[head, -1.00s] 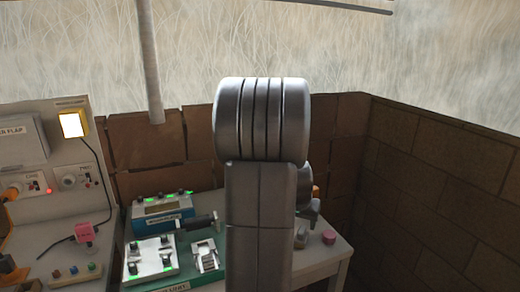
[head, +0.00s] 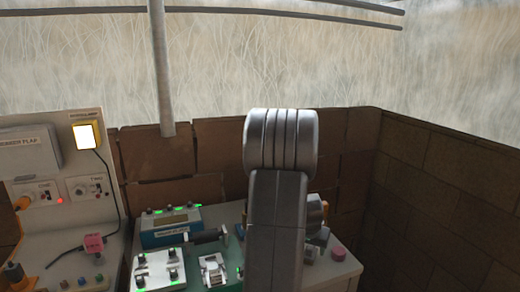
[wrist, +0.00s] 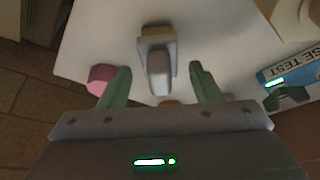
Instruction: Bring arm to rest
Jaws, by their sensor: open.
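My arm (head: 277,215) stands upright in the head view and hides part of the white table. My gripper (wrist: 160,72) shows in the wrist view with its two green fingers apart. A grey block on a tan base (wrist: 160,65) lies between and beyond the fingertips, with visible gaps on both sides. I cannot tell how far below the fingers it is. A pink piece (wrist: 101,79) is close beside the left finger; it also shows on the table in the head view (head: 338,253). In the head view the fingers are mostly hidden or too small to make out.
A blue box (head: 170,228), a white box with green lights (head: 159,270) and a black handle stand left of my arm. A panel with a lit lamp (head: 85,136) is at far left. Brick walls (head: 440,180) close the back and right. A grey post (head: 160,70) rises behind.

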